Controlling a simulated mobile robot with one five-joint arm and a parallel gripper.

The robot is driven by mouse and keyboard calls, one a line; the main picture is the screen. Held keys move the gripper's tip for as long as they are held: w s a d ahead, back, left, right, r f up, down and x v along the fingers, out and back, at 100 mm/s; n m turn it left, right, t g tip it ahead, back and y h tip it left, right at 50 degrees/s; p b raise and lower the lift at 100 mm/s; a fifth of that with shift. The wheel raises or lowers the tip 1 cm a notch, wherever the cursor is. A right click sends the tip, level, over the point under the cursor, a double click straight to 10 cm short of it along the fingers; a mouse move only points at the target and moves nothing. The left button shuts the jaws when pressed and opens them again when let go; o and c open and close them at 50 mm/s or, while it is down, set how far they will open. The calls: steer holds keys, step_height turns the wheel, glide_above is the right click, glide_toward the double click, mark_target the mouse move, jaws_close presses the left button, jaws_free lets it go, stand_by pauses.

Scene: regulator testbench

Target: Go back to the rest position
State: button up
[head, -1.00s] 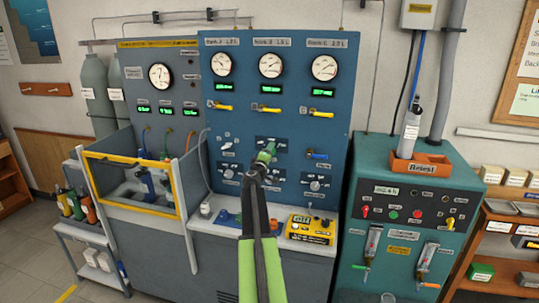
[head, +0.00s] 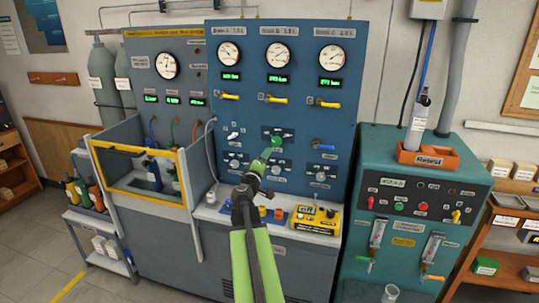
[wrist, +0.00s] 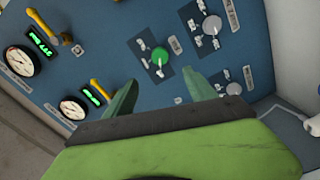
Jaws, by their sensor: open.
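My gripper (head: 262,161) is in front of the blue panel (head: 347,125) in the head view, a little below and left of a green round knob (head: 277,142). In the wrist view the two green fingers of my gripper (wrist: 161,92) stand apart with nothing between them. The green knob (wrist: 160,54) shows beyond the fingertips, clear of them. My arm reaches up from the bottom middle of the head view.
A yellow box (head: 315,219) sits on the bench ledge right of my arm. A yellow-framed enclosure (head: 140,198) stands to the left. A teal cabinet (head: 400,280) with an orange tray (head: 452,160) stands to the right. Gauges (head: 278,54) and yellow valve handles (head: 277,99) line the panel above.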

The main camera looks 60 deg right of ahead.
steer(key=shift+s+a, duration=0.25)
steer(key=shift+a, duration=0.45)
steer(key=shift+w, duration=0.1)
